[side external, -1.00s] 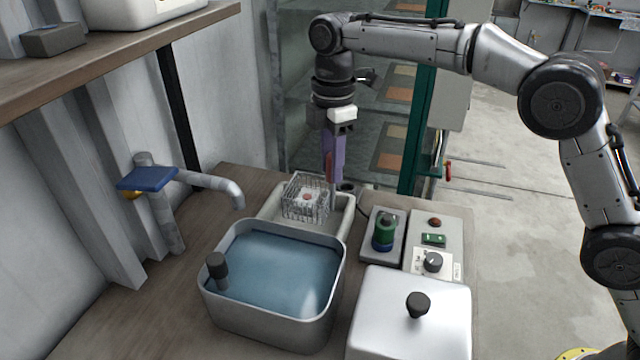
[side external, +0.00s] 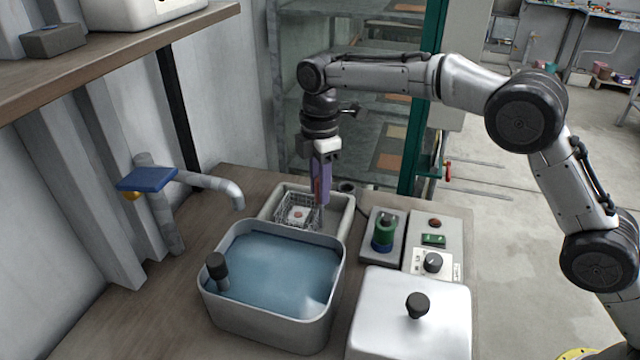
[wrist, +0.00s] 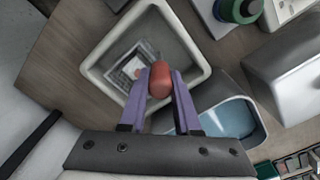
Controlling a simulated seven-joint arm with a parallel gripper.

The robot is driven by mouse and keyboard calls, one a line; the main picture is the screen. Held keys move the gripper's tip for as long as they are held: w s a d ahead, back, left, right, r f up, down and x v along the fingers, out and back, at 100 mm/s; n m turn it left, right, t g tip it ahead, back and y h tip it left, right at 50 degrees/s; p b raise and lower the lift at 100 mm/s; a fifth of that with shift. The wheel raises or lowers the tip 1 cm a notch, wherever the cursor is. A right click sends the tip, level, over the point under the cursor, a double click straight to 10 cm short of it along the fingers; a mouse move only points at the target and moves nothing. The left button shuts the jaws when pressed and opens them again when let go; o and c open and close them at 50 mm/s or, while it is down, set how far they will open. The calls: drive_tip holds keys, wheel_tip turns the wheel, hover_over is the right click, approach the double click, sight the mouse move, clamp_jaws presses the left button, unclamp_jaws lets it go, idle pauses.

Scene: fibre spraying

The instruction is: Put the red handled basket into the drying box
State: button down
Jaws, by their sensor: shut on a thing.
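The wire basket (side external: 298,213) is in the pale shallow tray (side external: 343,213) behind the water basin, with a small pale item with a reddish spot in it. I cannot tell whether it touches the tray floor. My gripper (side external: 320,200) points down at the basket's right side, its purple fingers shut on the red handle (wrist: 160,80). In the wrist view the basket (wrist: 131,68) shows below and beside the fingers, partly hidden by them. A metal box with a black knob on its lid (side external: 440,315) stands front right; I cannot tell whether it is the drying box.
The grey basin of blue water (side external: 262,323) stands directly in front of the tray. A bent pipe (side external: 215,187) with a blue plate reaches in from the left. A green-topped device (side external: 383,232) and a control panel (side external: 433,240) stand right of the tray. A shelf (side external: 110,52) overhangs upper left.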

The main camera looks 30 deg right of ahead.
drive_tip(key=c, duration=0.6)
unclamp_jaws()
wheel_tip(320, 180, up, 11)
drive_tip(key=shift+w+r, duration=0.1)
drive_tip(key=shift+r, duration=0.5)
